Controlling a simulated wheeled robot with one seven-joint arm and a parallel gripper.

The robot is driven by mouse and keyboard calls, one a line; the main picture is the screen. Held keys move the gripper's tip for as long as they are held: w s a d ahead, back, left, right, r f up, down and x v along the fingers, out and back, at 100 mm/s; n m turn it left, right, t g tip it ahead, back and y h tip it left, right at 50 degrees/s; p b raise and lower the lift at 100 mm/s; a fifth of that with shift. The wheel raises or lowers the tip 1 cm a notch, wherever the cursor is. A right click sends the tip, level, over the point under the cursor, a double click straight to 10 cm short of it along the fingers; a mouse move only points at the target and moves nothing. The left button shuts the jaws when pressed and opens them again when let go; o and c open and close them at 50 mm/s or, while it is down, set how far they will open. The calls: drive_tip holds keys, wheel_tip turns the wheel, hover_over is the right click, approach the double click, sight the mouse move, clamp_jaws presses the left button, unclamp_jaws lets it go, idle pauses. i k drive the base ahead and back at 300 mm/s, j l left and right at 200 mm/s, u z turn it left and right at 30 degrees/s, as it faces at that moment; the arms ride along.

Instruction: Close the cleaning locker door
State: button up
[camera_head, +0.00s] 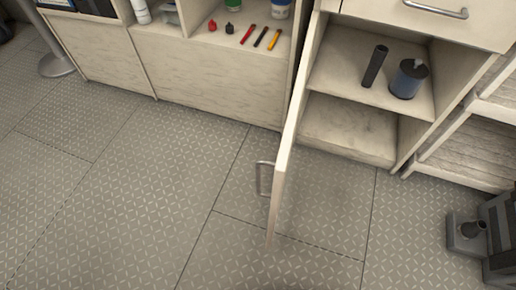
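The locker door (294,133) is pale wood and stands wide open, hinged on the left side of its cabinet and swung out over the floor. Its metal handle (264,179) is on the left-facing side, near the free edge. The open locker (345,131) shows a shelf holding a dark cylinder (374,66) and a blue canister with a black top (408,79). Its lower space looks empty. My gripper is not in view.
A closed drawer with a metal handle (436,10) is above the locker. Open shelving (205,68) with small tools is at left. Slatted wooden shelves (470,150) and a dark machine (489,238) are at right. The patterned floor (130,200) left of the door is clear.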

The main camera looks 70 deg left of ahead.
sight(282, 166)
drive_tip(key=k+j+u, duration=0.2)
drive_tip(key=u, duration=0.15)
drive_tip(key=k+j+u, duration=0.45)
drive_tip(key=u, duration=0.95)
drive_tip(key=k, duration=0.2)
drive_tip(key=j, duration=0.05)
